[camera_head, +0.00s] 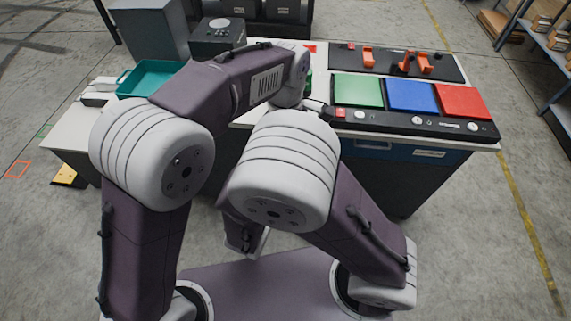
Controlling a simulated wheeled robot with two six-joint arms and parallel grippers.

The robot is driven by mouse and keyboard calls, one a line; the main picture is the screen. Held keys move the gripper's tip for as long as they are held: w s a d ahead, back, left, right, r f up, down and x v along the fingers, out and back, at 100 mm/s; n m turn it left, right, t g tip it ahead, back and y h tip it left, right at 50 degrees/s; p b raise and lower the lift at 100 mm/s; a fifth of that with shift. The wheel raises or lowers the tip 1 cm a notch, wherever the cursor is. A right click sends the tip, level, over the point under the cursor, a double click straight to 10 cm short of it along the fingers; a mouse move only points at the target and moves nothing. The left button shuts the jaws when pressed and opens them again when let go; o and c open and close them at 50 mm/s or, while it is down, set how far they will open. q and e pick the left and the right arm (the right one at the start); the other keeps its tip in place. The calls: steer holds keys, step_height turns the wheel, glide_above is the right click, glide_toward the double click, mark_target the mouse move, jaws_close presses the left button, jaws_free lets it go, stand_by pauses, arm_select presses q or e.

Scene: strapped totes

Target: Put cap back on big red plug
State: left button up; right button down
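Several orange-red pieces stand on a black board at the back right of the bench: a left orange-red piece (368,58), a middle one (405,62) and a right one (425,63). I cannot tell which is the big red plug or its cap. My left arm reaches over the bench; its wrist is left of the coloured panels, and its fingers are too hidden to read. My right arm is folded in front of the bench, its end low behind the elbow; I cannot make out its fingers. No held object is visible.
Green (357,91), blue (411,95) and red (462,101) panels lie in front of the board, behind a black strip with buttons (418,122). A teal tray (150,77) and a dark box (217,38) stand at left. A shelf (556,60) stands far right.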

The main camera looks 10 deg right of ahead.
arm_select(q)
steer(key=shift+f, duration=0.15)
steer(key=c, duration=1.2)
steer(key=o, duration=1.3)
steer(key=shift+r, duration=2.3)
steer(key=o, duration=0.5)
steer(key=shift+o, duration=0.2)
